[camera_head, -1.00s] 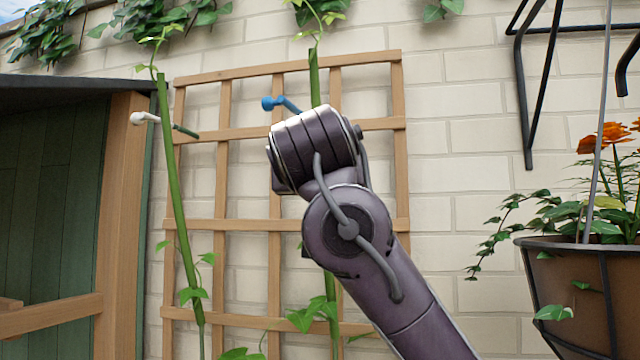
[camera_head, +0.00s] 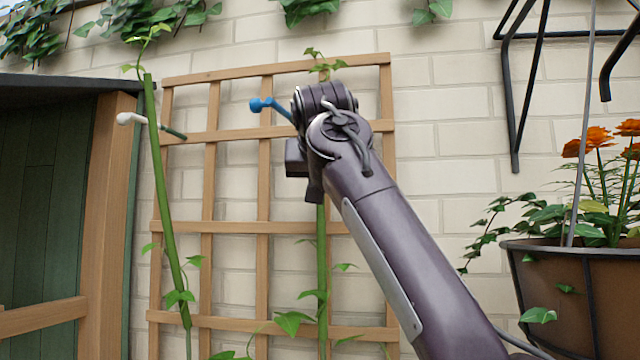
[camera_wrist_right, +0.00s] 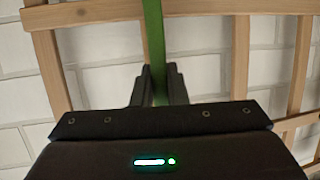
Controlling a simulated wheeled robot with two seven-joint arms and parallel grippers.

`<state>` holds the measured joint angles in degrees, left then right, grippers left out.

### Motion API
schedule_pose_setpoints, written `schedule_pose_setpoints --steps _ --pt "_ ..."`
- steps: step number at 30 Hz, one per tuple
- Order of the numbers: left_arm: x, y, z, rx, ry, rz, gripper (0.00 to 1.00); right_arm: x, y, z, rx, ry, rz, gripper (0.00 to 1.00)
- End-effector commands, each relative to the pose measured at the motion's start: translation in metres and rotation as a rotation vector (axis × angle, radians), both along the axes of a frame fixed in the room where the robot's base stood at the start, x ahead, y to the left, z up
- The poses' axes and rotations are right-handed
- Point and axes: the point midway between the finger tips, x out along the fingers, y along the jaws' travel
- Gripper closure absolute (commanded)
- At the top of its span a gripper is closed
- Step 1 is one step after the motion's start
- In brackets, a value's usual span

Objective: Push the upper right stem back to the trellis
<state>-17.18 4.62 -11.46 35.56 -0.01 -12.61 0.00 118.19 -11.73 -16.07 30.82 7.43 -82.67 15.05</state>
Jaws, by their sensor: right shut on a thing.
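The right stem (camera_head: 322,255) is a green upright stalk in front of the wooden trellis (camera_head: 264,190). Its leafy top (camera_head: 322,65) shows near the trellis's top bar, and my right arm hides its middle. In the right wrist view the stem (camera_wrist_right: 154,35) runs between the fingers of my right gripper (camera_wrist_right: 160,85), which is shut on it. The trellis bars (camera_wrist_right: 100,12) show close behind the stem there. Whether stem and trellis touch I cannot tell. My left gripper is not in view.
A blue clip (camera_head: 262,104) is on the trellis left of my arm. A second green stem (camera_head: 160,175) leans at the left beside a white clip (camera_head: 130,118). A planter with orange flowers (camera_head: 560,250) hangs at the right. A green shed (camera_head: 60,190) stands left.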

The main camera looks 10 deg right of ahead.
Motion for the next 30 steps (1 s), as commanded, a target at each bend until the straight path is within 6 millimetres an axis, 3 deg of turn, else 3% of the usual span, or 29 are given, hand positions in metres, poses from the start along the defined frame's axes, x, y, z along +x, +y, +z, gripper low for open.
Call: schedule_pose_setpoints --steps 9,10,15,23,30 --pt "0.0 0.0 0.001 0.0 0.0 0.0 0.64 -0.002 0.0 0.004 0.002 -0.006 0.0 1.0" --pt "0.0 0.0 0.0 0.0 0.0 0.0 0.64 -0.002 0.0 0.004 0.002 -0.006 0.0 0.83" --pt "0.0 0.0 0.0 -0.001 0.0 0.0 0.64 -0.001 -0.001 0.002 0.001 -0.003 0.0 0.65" --pt "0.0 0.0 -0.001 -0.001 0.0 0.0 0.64 -0.002 0.0 0.001 0.001 0.0 0.0 0.65" --pt "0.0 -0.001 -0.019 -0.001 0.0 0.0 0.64 -0.031 0.003 0.01 0.001 -0.005 0.0 0.65"
